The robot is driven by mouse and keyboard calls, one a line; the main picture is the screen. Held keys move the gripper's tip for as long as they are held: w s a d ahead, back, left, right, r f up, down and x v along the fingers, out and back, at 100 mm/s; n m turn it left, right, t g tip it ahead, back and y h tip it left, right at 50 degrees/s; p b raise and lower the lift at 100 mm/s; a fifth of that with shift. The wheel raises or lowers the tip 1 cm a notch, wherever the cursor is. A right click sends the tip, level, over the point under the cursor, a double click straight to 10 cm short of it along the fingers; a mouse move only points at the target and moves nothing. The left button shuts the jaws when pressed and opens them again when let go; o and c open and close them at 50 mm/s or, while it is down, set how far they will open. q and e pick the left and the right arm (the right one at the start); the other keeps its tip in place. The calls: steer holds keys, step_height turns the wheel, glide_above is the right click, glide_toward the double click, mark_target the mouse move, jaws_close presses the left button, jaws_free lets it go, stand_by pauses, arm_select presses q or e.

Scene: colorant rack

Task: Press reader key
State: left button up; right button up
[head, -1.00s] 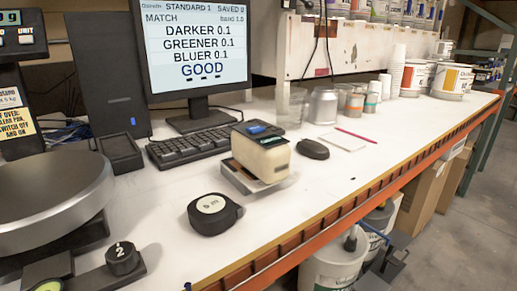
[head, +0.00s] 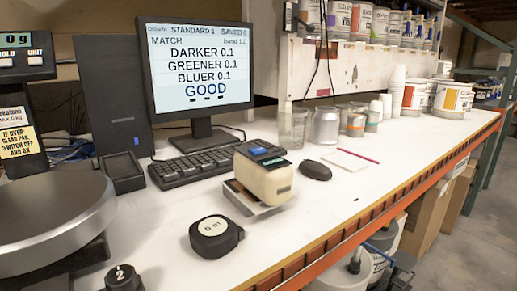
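The reader (head: 265,182) is a cream block with a dark top panel. It stands on a silver plate (head: 245,204) near the middle of the white bench, in front of the keyboard. A blue key (head: 258,151) shows on its top, with a small dark display (head: 272,161) in front of it. The monitor (head: 200,75) behind shows "MATCH", "DARKER 0.1", "GREENER 0.1", "BLUER 0.1" and "GOOD". Neither of my grippers is in view, and nothing touches the reader.
A black tape measure (head: 215,237) lies in front of the reader. A black mouse (head: 315,170) is to its right, the keyboard (head: 195,166) behind. Cups and tins (head: 325,126) stand farther back. A scale (head: 50,222) fills the left. The bench's right front is clear.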

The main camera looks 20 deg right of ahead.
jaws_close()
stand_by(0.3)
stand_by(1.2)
